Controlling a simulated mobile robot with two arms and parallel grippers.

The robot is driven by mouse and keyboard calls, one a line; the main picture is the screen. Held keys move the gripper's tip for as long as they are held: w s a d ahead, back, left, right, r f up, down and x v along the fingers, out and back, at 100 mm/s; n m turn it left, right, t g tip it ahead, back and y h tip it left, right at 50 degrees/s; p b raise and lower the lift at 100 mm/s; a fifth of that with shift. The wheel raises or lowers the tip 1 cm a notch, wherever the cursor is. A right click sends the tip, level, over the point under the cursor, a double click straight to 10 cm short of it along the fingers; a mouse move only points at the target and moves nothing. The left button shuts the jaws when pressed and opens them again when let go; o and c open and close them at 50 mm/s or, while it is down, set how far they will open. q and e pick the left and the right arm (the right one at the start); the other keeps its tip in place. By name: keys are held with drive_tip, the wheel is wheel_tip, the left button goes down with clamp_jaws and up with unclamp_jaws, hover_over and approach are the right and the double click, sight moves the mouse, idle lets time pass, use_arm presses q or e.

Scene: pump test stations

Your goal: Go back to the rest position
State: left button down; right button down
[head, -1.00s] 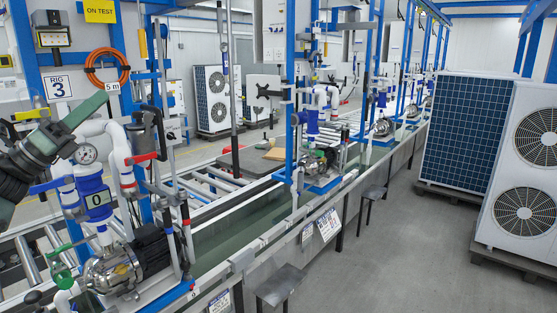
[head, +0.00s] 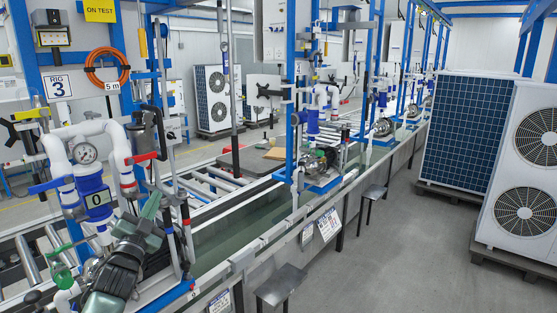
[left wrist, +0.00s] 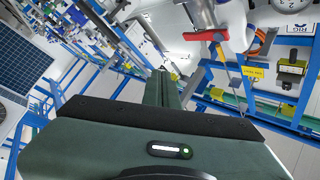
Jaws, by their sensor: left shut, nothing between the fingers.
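My left gripper (head: 152,205) is in the lower left of the head view, in front of the pump rig, with its green fingers pointing up and slightly right. Its fingers are shut with nothing between them. It covers much of the pump behind it; whether it touches the rig I cannot tell. In the left wrist view the closed fingers (left wrist: 162,78) point up the picture, away from the camera. My right gripper is in neither view.
The rig's white pipes carry a pressure gauge (head: 85,152), a blue meter (head: 96,198) reading 0 and a red-handled valve (head: 143,158). A red handle (left wrist: 206,36) shows near the fingers in the wrist view. A small grey stool (head: 280,286) stands by the bench.

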use_arm(q)
wheel_tip(320, 180, down, 27)
drive_tip(key=s+a+n+g+y+b, duration=0.1)
drive_tip(key=s+n+g+y+b, duration=0.15)
drive_tip(key=n+g, duration=0.4)
drive_tip(key=s+d+f+g, duration=0.1)
drive_tip(key=s+f+g, duration=0.1)
drive_tip(key=s+f, duration=0.5)
drive_tip(key=s+d+f+g, duration=0.1)
drive_tip(key=s+f+g, duration=0.15)
drive_tip(key=f, duration=0.85)
drive_tip(key=s+d+f+g, duration=0.1)
drive_tip(key=s+f, duration=0.5)
drive_tip(key=f, duration=0.3)
drive_tip(key=s+d+f+g+h+b, duration=0.1)
drive_tip(key=s+d+f+g, duration=0.15)
drive_tip(key=s+f, duration=0.9)
drive_tip(key=s+d+f+g+b, duration=0.1)
drive_tip(key=s+f+g+b, duration=0.15)
drive_tip(key=s+f, duration=0.9)
drive_tip(key=s+d+f+g, duration=0.2)
drive_tip(key=s, duration=1.1)
drive_tip(key=s+d+f+g, duration=0.2)
drive_tip(key=s, duration=1.1)
drive_tip(key=shift+s+f+b, duration=0.3)
drive_tip(key=shift+s, duration=0.1)
drive_tip(key=shift+n, duration=0.25)
